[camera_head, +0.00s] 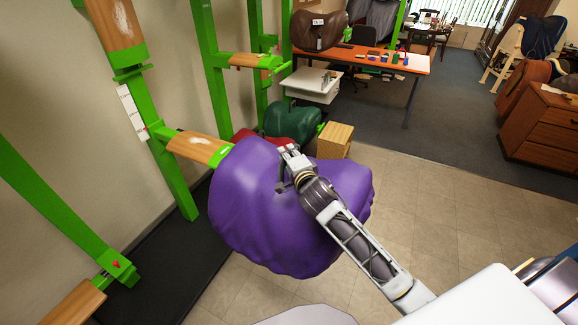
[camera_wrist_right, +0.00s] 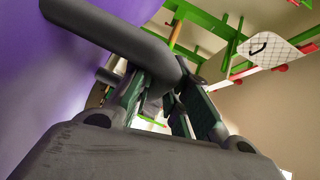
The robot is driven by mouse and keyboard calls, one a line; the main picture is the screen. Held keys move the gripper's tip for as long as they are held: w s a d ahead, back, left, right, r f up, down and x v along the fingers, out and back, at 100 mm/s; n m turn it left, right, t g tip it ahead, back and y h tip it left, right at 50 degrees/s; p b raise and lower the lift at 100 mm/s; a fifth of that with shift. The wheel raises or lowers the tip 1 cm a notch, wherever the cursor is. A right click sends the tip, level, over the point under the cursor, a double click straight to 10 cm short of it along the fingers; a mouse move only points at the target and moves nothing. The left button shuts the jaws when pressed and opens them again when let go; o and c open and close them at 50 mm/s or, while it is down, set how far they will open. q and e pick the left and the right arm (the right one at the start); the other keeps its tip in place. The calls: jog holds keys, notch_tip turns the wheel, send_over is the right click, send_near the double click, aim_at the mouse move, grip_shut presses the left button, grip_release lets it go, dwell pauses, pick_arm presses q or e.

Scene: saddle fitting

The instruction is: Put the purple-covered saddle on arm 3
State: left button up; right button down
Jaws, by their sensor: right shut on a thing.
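The purple-covered saddle (camera_head: 262,215) hangs in the middle of the head view, a large rounded bundle. My right gripper (camera_head: 287,168) is shut at its upper edge. In the right wrist view the purple cover (camera_wrist_right: 50,65) fills the left side, beside the gripper fingers (camera_wrist_right: 150,100). The green rack has wood-topped arms; one arm (camera_head: 195,147) points at the saddle, its green tip close to or overlapped by the cover. I cannot tell whether they touch. No readable number shows which arm is arm 3. My left gripper is not in view.
Another wood-topped arm (camera_head: 245,61) is farther back, and one (camera_head: 115,25) is high at left. A dark green saddle (camera_head: 293,121) and a wooden box (camera_head: 335,141) are behind the purple one. An orange table (camera_head: 345,48) stands at the back. Tiled floor (camera_head: 450,190) at right is clear.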

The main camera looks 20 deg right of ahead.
jog(key=w+d+r+p, duration=0.2)
jog(key=w+d+r, duration=0.3)
jog(key=w+r, duration=0.75)
jog(key=w+a+f, duration=0.2)
jog(key=w+f, duration=0.2)
jog(key=f, duration=1)
jog(key=shift+y, duration=0.3)
jog(key=shift+w, duration=0.15)
dwell(0.3)
